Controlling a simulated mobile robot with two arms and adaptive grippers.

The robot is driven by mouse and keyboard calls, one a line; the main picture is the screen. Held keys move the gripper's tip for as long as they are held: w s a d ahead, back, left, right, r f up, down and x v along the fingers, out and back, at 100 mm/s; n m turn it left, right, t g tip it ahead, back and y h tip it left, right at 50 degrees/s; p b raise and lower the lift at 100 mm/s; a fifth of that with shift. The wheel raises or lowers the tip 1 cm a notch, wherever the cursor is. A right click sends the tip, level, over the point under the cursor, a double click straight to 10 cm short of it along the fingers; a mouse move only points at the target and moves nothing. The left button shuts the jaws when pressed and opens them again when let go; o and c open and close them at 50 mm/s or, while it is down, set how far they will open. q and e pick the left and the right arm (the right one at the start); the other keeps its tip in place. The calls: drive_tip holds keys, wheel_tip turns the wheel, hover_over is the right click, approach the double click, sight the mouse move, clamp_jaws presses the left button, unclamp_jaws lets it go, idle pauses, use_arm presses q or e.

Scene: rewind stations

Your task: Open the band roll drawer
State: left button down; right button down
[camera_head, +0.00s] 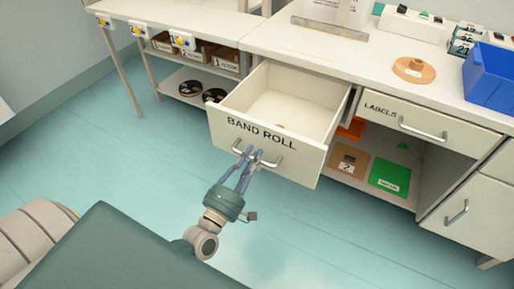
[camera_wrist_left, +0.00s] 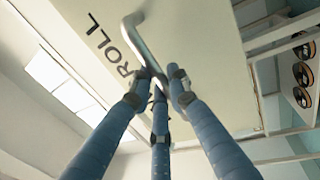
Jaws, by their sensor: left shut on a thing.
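The band roll drawer (camera_head: 225,133) is pulled well out from the bench, and its front reads "BAND ROLL". Its inside looks mostly bare, with a small brownish spot near the front. My left gripper (camera_head: 252,156) is shut on the drawer's metal handle (camera_head: 272,163). My right gripper is not in view.
The labels drawer (camera_head: 425,122) beside it is shut. A blue bin (camera_head: 490,78) and a round wooden disc (camera_head: 414,70) are on the bench top. A green sheet (camera_head: 390,174) lies on the shelf below. The floor in front (camera_head: 300,225) is clear.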

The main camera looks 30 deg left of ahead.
use_arm(q)
drive_tip(key=shift+s+f, duration=0.2)
drive_tip(key=c, duration=1.7)
unclamp_jaws()
drive_tip(key=s, duration=0.4)
drive_tip(key=s+f, duration=0.1)
drive_tip(key=s, duration=0.2)
drive_tip(key=s+f, duration=0.1)
drive_tip(key=s, duration=0.3)
drive_tip(key=shift+s+a+f, duration=0.1)
drive_tip(key=shift+s+a, duration=0.1)
drive_tip(key=shift+s, duration=0.15)
